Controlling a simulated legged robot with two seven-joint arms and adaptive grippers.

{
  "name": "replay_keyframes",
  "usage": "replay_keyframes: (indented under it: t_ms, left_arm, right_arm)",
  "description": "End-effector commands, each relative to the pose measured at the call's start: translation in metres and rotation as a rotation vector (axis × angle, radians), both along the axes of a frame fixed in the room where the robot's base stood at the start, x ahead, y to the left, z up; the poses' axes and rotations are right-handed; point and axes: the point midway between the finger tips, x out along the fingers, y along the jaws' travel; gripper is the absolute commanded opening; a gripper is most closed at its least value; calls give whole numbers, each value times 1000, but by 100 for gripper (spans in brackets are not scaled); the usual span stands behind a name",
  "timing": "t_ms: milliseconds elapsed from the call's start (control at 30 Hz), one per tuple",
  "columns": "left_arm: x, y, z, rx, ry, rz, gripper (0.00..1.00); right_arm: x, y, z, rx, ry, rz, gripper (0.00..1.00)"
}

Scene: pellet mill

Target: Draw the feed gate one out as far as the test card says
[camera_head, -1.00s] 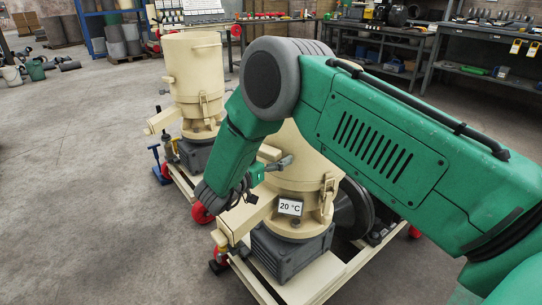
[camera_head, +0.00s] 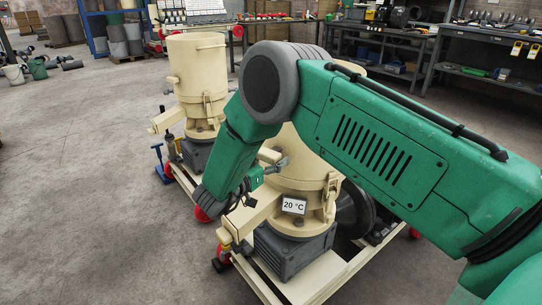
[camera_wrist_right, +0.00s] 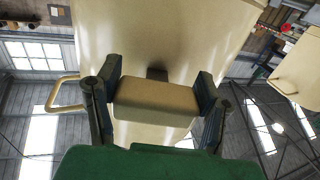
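The feed gate's beige block-shaped handle (camera_wrist_right: 155,102) stands out from the hopper wall in the right wrist view, with a short dark piece behind it. My right gripper (camera_wrist_right: 157,93) has one dark finger on each side of this block, and both look pressed against it. In the head view my green arm hides most of this gripper; a grey finger (camera_head: 278,165) shows beside the near beige mill (camera_head: 305,172). How far the gate is drawn is hard to see. My left gripper is out of view.
A second beige mill (camera_head: 197,75) stands behind to the left. Both are on wheeled frames with red wheels. A blue stand (camera_head: 161,165) is beside the far frame. Workbenches (camera_head: 390,45) line the back.

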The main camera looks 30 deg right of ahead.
Motion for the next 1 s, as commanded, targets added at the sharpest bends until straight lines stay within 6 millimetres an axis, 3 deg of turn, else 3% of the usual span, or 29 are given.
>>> replay_keyframes:
  t_ms: [267,433,800,1000]
  left_arm:
    - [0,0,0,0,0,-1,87]
    - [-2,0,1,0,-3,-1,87]
    - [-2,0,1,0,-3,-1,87]
    - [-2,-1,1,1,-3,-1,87]
  right_arm:
    - [0,0,1,0,-2,1,81]
    - [-3,11,1,-1,-3,2,81]
    - [-27,81,-1,-1,-1,4,81]
    - [-36,106,-2,0,-1,3,81]
